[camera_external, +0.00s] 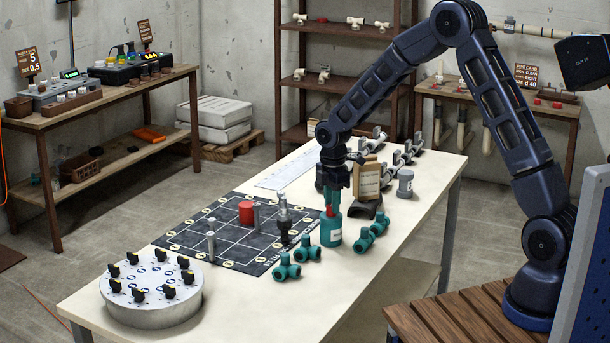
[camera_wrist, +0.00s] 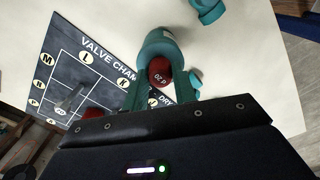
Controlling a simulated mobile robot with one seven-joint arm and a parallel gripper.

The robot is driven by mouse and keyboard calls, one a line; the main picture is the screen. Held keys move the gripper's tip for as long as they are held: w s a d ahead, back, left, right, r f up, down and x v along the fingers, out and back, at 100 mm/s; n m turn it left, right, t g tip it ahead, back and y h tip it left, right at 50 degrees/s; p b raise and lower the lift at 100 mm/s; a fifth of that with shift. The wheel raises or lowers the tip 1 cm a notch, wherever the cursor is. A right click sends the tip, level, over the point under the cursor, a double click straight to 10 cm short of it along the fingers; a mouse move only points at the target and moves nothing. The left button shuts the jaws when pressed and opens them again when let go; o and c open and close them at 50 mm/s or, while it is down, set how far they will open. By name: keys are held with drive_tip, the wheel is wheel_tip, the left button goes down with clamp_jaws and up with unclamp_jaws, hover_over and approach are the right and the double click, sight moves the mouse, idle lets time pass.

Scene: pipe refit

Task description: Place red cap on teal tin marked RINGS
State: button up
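The teal tin (camera_external: 331,232) stands upright on the table beside the dark board, with a small pale label too small to read. The red cap (camera_external: 330,211) is at the tin's top, between the fingers of my gripper (camera_external: 332,205). In the wrist view the cap (camera_wrist: 160,72), marked "d 20", sits between the teal fingers (camera_wrist: 160,92), which look shut on it. The teal tin (camera_wrist: 160,46) is just beyond it. Whether the cap touches the tin's rim cannot be told.
A red cylinder (camera_external: 246,213) and grey pegs stand on the dark board (camera_external: 190,237). Teal pipe fittings (camera_external: 287,271) lie near the tin. A brown package (camera_external: 367,178) and a grey canister (camera_external: 405,183) stand behind it. A round knobbed drum (camera_external: 150,305) is at the front left.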

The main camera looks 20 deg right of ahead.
drive_tip(key=o, duration=0.4)
drive_tip(key=shift+o, duration=0.2)
wheel_tip(320, 180, up, 12)
drive_tip(key=s+d+r+m+t, duration=0.1)
drive_tip(key=s+d+r+m, duration=0.35)
drive_tip(key=d+r, duration=0.6)
drive_tip(key=s+d+r+m+t, duration=0.1)
drive_tip(key=s+d+r+m, duration=0.35)
drive_tip(key=s+d, duration=0.45)
drive_tip(key=s+d+r+m+t, duration=0.1)
drive_tip(key=s+d+r+m, duration=0.4)
drive_tip(key=s+d, duration=0.45)
drive_tip(key=s+d+f+m, duration=0.1)
drive_tip(key=s+d+m, duration=0.1)
drive_tip(key=s, duration=0.4)
drive_tip(key=s+d+f+m+t, duration=0.1)
drive_tip(key=s+d+f+m, duration=0.1)
drive_tip(key=s, duration=0.4)
drive_tip(key=shift+d+m+t, duration=0.3)
drive_tip(key=shift+d+m, duration=0.2)
drive_tip(key=shift+m, duration=0.7)
